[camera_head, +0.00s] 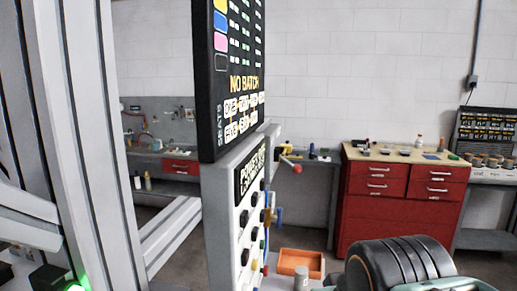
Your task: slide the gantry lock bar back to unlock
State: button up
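I cannot pick out the gantry lock bar for certain. A pale grey upright frame (87,120) fills the left side, with slanting pale beams beside it. A small yellow fitting (284,150) with a red ball knob (297,169) sticks out just right of the control panel; I cannot tell if it belongs to the lock. The control panel (245,215) is seen at a steep angle, with dark knobs and small coloured parts on its face. My gripper's fingers do not show.
A black display board (238,70) reading "NO BATCH" stands above the panel. An orange tray (301,263) and a grey cylinder (301,279) sit low in the middle. A red drawer cabinet (388,222) stands behind at right. A green light (76,288) glows at lower left.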

aim_at(289, 148)
jog(key=i+l+u, duration=0.2)
jog(key=l, duration=0.45)
jog(key=l+u, duration=0.2)
jog(key=l, duration=0.4)
